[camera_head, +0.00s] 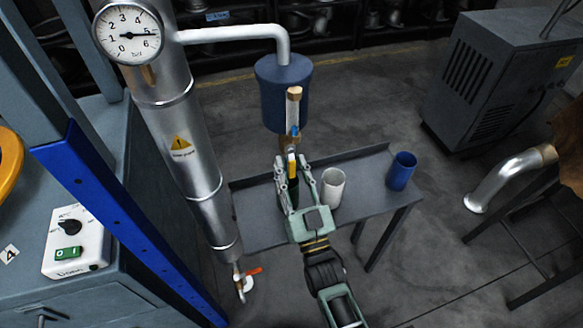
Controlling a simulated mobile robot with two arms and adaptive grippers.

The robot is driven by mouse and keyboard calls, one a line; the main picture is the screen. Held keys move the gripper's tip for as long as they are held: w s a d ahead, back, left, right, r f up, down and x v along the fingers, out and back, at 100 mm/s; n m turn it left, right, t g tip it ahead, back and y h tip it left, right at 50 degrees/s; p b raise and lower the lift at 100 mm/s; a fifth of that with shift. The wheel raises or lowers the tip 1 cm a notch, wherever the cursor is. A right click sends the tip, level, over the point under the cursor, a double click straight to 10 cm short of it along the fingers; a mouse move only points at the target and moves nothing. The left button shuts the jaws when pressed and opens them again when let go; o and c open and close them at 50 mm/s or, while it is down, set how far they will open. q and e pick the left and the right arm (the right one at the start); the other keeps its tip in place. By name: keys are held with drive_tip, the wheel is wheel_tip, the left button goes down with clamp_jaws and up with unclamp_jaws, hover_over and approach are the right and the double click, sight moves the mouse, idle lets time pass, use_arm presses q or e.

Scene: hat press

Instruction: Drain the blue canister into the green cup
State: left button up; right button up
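The blue canister (270,101) hangs from a bent silver pipe, upper centre. A sight tube (293,108) runs down its front, with a small blue part (295,131) at its lower end. Below it is a yellow lever-like part (292,168). My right gripper (292,163) reaches up from below, its fingers apart on either side of the yellow part, with gaps seeming to show. A white cup (333,187) and a blue cup (401,171) stand on the grey bench (262,230). My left gripper is not in view.
A silver column with a gauge (128,32) stands left of the canister; a red-handled valve (247,280) is at its foot. A control box (76,243) sits at left. A grey cabinet (498,75) stands at right.

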drive_tip(key=v, duration=1.1)
drive_tip(key=shift+s, duration=0.35)
drive_tip(key=shift+f, duration=0.25)
drive_tip(key=s+d+f+g+h, duration=0.1)
drive_tip(key=s+d+f+g, duration=0.15)
drive_tip(key=f, duration=0.85)
drive_tip(key=s+d+f+g+h+p, duration=0.15)
drive_tip(key=f+g, duration=0.25)
drive_tip(key=f, duration=0.6)
drive_tip(key=s+d+f+g+h, duration=0.1)
drive_tip(key=s+d+f+g, duration=0.2)
drive_tip(key=f, duration=0.8)
drive_tip(key=s+d+f+g+h, duration=0.1)
drive_tip(key=s+d+f+g, duration=0.2)
drive_tip(key=s, duration=0.6)
drive_tip(key=s+d+f+g+h, duration=0.1)
drive_tip(key=s+d+f+g, duration=0.3)
drive_tip(key=s+f, duration=0.4)
drive_tip(key=s+d+f+m+g+h, duration=0.1)
drive_tip(key=s+d+f+g, duration=0.3)
drive_tip(key=s, duration=0.5)
wheel_tip(320, 180, down, 2)
drive_tip(key=shift+s+d+f+p, duration=0.1)
drive_tip(key=shift+s+d+p, duration=0.25)
drive_tip(key=shift+d, duration=0.75)
drive_tip(key=shift+h, duration=0.25)
